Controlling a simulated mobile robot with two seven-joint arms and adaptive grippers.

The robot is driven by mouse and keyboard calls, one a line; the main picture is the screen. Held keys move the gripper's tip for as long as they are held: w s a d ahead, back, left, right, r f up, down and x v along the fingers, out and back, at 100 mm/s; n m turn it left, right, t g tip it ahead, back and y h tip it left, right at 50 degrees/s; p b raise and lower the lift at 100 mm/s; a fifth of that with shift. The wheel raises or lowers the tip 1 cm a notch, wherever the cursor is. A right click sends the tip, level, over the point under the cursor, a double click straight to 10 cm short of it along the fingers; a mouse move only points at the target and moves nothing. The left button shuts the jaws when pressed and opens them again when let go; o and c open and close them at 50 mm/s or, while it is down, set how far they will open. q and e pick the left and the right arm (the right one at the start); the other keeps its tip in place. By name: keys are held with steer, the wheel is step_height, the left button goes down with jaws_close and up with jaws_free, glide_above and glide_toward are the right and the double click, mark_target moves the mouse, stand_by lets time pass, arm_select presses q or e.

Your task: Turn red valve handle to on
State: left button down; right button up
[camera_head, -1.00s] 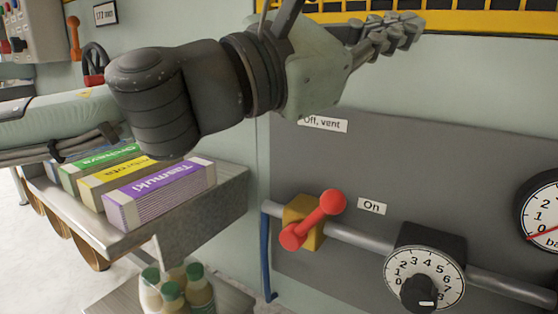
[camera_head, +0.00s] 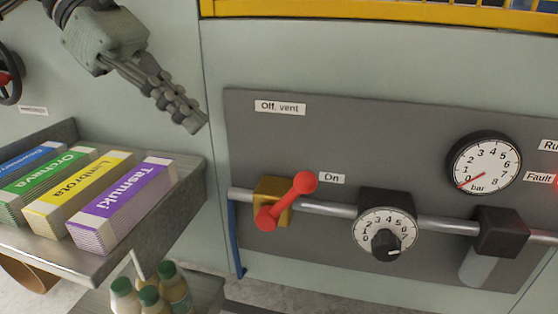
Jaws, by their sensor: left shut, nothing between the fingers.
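The red valve handle (camera_head: 287,202) sits on a yellow valve block (camera_head: 273,193) on the pipe of the grey panel. It is tilted, its upper ball end pointing up and right towards the "On" label (camera_head: 331,178). The "Off, vent" label (camera_head: 280,107) is higher on the panel, above the valve. My left gripper (camera_head: 195,121) is shut and empty, up and left of the handle and clear of it, in front of the pale wall. My right gripper is not in view.
A shelf (camera_head: 190,185) with several labelled boxes stands at left, below my left gripper. Bottles (camera_head: 150,295) stand beneath it. A numbered dial (camera_head: 387,232) and a pressure gauge (camera_head: 483,163) reading near zero are right of the valve. A yellow frame (camera_head: 380,14) runs along the top.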

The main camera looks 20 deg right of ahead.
arm_select(q)
glide_toward(292, 189)
step_height(292, 189, down, 4)
steer(key=d, duration=0.1)
steer(key=s+d+p, duration=0.1)
steer(key=d, duration=0.1)
steer(key=shift+s+d+f, duration=0.1)
steer(key=shift+s+d, duration=0.05)
steer(key=shift+s, duration=0.25)
steer(key=shift+d, duration=0.1)
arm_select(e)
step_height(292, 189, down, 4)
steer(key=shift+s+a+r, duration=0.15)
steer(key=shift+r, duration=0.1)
arm_select(q)
steer(key=shift+s+d+f, duration=0.1)
